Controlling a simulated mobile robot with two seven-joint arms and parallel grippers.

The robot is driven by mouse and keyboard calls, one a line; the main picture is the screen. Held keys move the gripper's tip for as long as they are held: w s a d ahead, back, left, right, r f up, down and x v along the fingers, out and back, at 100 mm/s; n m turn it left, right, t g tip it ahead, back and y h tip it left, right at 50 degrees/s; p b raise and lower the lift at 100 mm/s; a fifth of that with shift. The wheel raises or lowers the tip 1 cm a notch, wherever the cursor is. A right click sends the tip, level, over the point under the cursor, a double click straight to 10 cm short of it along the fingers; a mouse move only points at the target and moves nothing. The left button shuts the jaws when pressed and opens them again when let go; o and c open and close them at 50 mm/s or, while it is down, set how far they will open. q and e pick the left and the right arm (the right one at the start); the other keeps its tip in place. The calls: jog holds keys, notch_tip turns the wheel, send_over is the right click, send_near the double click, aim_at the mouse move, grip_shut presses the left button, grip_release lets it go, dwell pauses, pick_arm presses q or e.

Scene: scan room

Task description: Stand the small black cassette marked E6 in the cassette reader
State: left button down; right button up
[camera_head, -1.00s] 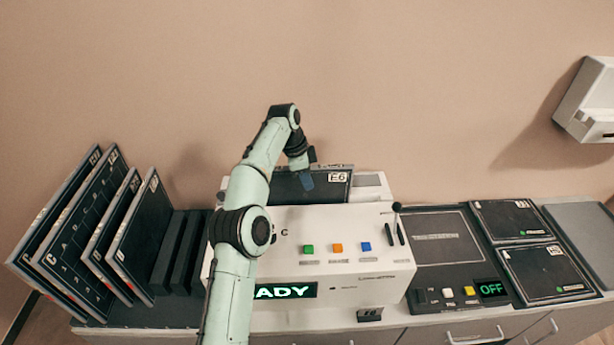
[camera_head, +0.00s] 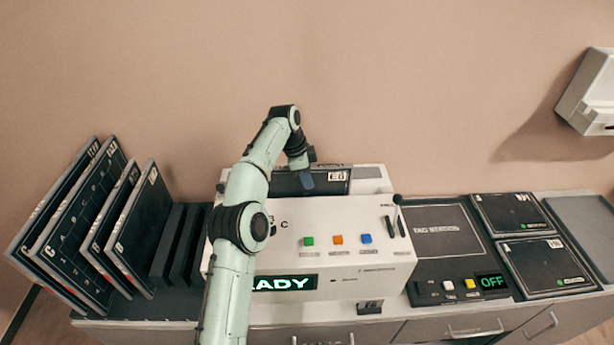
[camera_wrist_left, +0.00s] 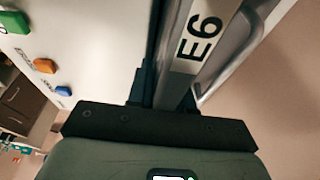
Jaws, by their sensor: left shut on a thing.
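The black cassette marked E6 (camera_head: 337,187) stands upright at the top of the white cassette reader (camera_head: 345,222). Its lower part is hidden behind the reader's front. In the left wrist view the cassette's E6 label (camera_wrist_left: 200,38) shows close up, beyond the dark gripper body (camera_wrist_left: 160,122). The reader's white face (camera_wrist_left: 75,40) is beside it. I cannot tell how deep the cassette sits. My right gripper is not in view.
Several larger black cassettes (camera_head: 128,220) lean in a rack at left, beside empty dark slots. The reader has coloured buttons, a lever (camera_head: 397,205) and a lit display ending in "ADY". A tag station (camera_head: 440,230) reading OFF and two flat cassettes (camera_head: 540,265) lie to the right.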

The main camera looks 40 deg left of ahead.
pick_arm(q)
jog(key=shift+r, duration=0.1)
jog(key=c, duration=0.9)
grip_release()
jog(key=shift+c, duration=0.2)
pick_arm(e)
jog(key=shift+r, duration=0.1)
pick_arm(q)
jog(key=p+v, duration=0.2)
jog(key=v, duration=0.3)
jog(key=p+v, duration=0.1)
jog(key=v, duration=0.5)
jog(key=shift+w+r+p, duration=0.15)
jog(key=shift+r+p, duration=0.2)
jog(key=shift+a+r, duration=0.1)
jog(key=shift+r, duration=0.15)
jog(key=shift+s+r, duration=0.55)
jog(key=shift+w, duration=0.1)
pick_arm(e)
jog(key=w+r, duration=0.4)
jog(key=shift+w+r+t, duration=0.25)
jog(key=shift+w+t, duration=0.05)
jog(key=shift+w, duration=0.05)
